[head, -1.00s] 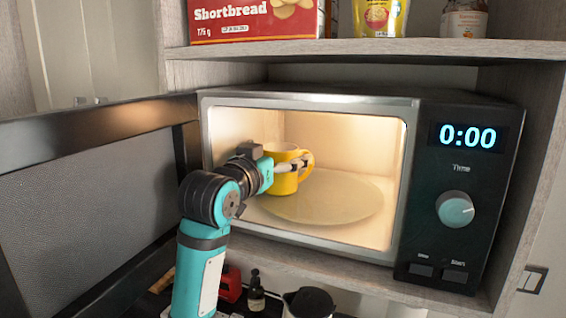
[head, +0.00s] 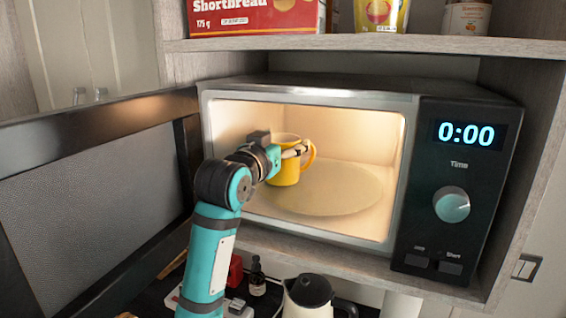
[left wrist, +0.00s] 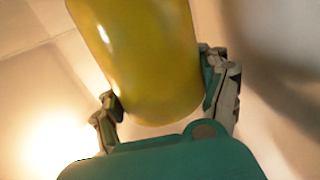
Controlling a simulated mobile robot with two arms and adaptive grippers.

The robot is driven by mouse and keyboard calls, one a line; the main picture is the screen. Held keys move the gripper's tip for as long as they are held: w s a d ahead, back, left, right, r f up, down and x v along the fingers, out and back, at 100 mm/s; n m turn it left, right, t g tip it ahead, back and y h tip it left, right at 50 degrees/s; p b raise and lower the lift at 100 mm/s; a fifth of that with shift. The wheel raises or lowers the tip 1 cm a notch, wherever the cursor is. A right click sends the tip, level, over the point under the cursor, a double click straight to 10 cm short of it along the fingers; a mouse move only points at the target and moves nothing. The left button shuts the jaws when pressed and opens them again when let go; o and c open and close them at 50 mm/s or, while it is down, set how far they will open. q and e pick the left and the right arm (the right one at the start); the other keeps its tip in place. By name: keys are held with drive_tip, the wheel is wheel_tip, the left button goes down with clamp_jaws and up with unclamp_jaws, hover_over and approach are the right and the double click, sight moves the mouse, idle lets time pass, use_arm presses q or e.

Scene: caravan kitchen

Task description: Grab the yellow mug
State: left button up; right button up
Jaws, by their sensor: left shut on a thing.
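The yellow mug (head: 286,174) is upright inside the open, lit microwave (head: 310,93), at the left part of the glass turntable plate (head: 335,196). Its handle points right. My left gripper (head: 288,155) reaches in from the front left and is shut on the mug, with a finger across its near side. In the left wrist view the mug (left wrist: 145,55) fills the space between the two fingers (left wrist: 163,92). I cannot tell whether the mug's base touches the plate. My right gripper is not in view.
The microwave door (head: 90,205) stands open at the left, close to my arm. A shelf (head: 380,46) above holds a red shortbread box (head: 250,15) and other food packages. A kettle (head: 308,297) and small items stand below. The plate's right side is clear.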

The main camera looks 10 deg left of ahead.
use_arm(q)
drive_tip(key=shift+r, duration=0.1)
drive_tip(key=shift+c, duration=1.1)
drive_tip(key=s+d+r+b, duration=0.1)
drive_tip(key=s+r+b, duration=0.2)
drive_tip(key=s+b, duration=0.6)
drive_tip(key=s, duration=0.5)
drive_tip(key=shift+d+r, duration=0.15)
drive_tip(key=shift+d, duration=0.05)
drive_tip(key=shift+s+d+b, duration=0.2)
drive_tip(key=shift+s+b, duration=0.4)
drive_tip(key=shift+s, duration=1.3)
